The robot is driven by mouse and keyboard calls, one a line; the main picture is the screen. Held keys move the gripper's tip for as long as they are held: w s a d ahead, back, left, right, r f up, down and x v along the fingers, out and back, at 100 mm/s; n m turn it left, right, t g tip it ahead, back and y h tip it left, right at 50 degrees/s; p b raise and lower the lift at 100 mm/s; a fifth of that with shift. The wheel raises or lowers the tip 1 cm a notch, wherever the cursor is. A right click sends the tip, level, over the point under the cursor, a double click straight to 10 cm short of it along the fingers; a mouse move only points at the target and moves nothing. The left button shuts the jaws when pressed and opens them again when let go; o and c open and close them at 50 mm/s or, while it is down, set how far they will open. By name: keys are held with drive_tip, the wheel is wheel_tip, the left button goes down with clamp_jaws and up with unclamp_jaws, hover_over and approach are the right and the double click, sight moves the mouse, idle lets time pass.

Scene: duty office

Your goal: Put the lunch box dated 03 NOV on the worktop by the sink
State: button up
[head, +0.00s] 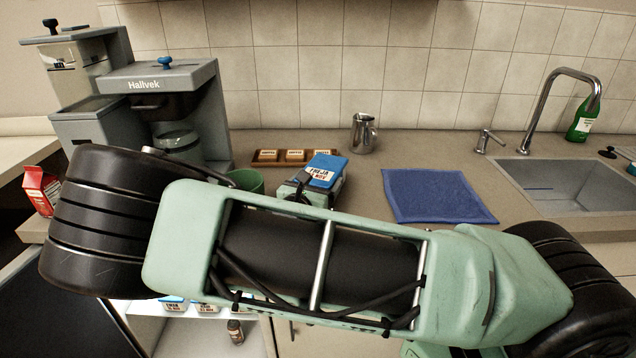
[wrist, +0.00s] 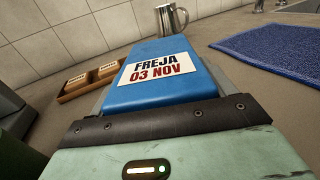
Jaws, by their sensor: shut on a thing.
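The lunch box (wrist: 190,90) has a blue lid and a white label reading FREJA 03 NOV. It also shows in the head view (head: 324,168), above the worktop (head: 380,180) between the wooden tray and the blue mat. My gripper (wrist: 150,118) is shut on the lunch box. In the head view my arm hides most of the gripper and the lower part of the box. I cannot tell whether the box touches the worktop. The sink (head: 570,188) is at the right, with a curved tap (head: 565,78).
A blue mat (head: 437,196) lies left of the sink. A metal jug (head: 363,133) and a wooden tray (head: 265,163) of small labelled blocks stand behind the box. A coffee machine (head: 190,85) stands at the left. More labelled boxes (head: 205,306) sit in the open compartment below.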

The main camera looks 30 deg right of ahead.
drive_tip(key=shift+f, duration=0.2)
drive_tip(key=o, duration=1.1)
drive_tip(key=shift+o, duration=0.2)
drive_tip(key=b+v, duration=0.1)
drive_tip(key=v, duration=1.1)
